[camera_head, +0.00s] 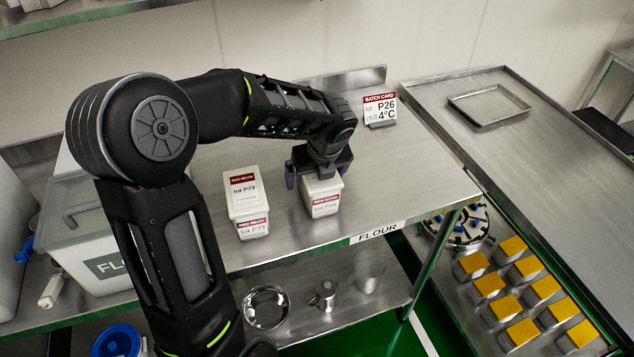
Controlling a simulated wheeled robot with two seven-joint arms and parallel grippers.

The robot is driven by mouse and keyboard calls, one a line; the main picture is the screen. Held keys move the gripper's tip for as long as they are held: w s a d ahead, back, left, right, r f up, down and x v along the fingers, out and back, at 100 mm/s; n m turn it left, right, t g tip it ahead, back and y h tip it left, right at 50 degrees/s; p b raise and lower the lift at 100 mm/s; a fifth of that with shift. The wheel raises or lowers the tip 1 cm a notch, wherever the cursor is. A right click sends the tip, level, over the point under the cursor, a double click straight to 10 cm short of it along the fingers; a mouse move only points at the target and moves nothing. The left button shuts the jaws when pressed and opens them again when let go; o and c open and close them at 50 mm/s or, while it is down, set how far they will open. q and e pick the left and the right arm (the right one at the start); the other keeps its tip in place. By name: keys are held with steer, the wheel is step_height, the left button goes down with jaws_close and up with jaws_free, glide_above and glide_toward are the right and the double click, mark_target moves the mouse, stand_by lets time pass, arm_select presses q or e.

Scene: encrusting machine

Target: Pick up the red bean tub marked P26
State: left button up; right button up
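Two white tubs with red-banded labels stand on the steel table. The left tub (247,205) reads lot P73. The right tub (322,204) has a small front label whose lot number is blurred; it looks like P26. My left gripper (319,177) points down over the right tub, with its fingers on either side of the lid, and looks open. The gripper hides most of the lid and its top label. The tub looks upright and on the table. A batch card (380,108) behind it reads P26, chill 4°C. My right gripper is not in view.
A flour bin (105,268) stands at the left. A lower shelf holds a steel bowl (266,306) and small metal vessels. The table right of the tubs is clear.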

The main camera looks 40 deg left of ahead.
arm_select(q)
steer(key=shift+c, duration=0.2)
steer(key=c, duration=2.1)
steer(key=shift+w, duration=0.1)
jaws_close()
